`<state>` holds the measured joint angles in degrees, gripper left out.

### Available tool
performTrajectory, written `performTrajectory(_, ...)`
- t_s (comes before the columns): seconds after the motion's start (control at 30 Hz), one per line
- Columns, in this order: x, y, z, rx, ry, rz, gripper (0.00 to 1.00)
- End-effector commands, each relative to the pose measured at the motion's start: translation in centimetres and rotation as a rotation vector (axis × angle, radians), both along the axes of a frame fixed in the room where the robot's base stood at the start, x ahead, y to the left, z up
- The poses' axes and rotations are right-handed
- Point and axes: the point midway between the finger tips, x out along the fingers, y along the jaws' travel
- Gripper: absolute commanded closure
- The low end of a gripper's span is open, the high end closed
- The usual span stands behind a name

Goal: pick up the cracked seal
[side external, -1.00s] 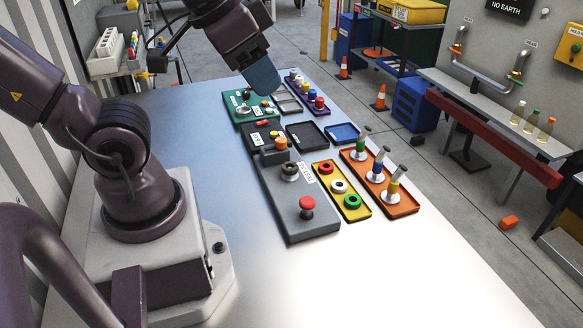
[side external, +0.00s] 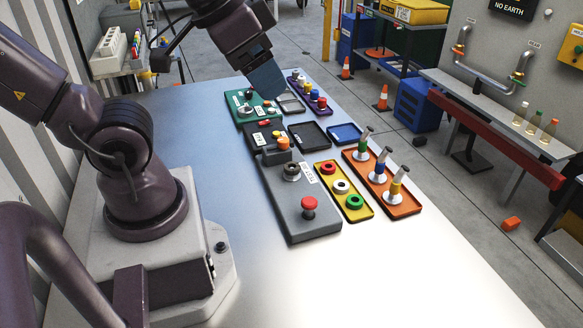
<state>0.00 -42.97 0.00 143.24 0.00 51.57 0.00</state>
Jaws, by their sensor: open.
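A yellow tray (side external: 347,213) in the middle of the bench holds three ring-shaped seals in a row. They are a red ring (side external: 328,167), a white ring (side external: 341,186) and a green ring (side external: 354,201). No crack shows at this size, so I cannot tell which seal is cracked. My gripper (side external: 269,93) is at the far end of the bench, above the area between the green tray (side external: 240,112) and a small grey tray (side external: 291,105). It is open with nothing visible in it, well apart from the yellow tray. It hides part of the trays behind it.
A grey control box with a red button (side external: 309,204) stands left of the yellow tray. An orange tray (side external: 404,207) with upright pieces stands to its right. Beyond are a dark tray (side external: 309,137), a blue tray (side external: 345,133) and a purple tray (side external: 300,84). The near bench is clear.

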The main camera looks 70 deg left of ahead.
Motion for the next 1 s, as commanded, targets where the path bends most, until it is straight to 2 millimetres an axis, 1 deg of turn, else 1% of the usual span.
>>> performTrajectory(0.3, 0.0, 0.2, -0.1, 0.0, 0.007, 0.011, 0.29)
performTrajectory(0.37, 0.2, 0.5, -0.7, -0.001, 0.036, 0.027, 0.29)
performTrajectory(0.47, 0.9, 1.5, -2.2, -0.011, 0.119, 0.074, 0.29)
performTrajectory(0.57, 2.2, 3.1, -3.9, -0.038, 0.22, 0.154, 0.29)
performTrajectory(0.67, 3.8, 5.1, -6.0, -0.087, 0.31, 0.292, 0.29)
performTrajectory(0.8, 5.9, 8.3, -9.3, -0.167, 0.41, 0.549, 0.29)
performTrajectory(1.0, 7.8, 13.2, -14.7, -0.258, 0.496, 0.97, 0.29)
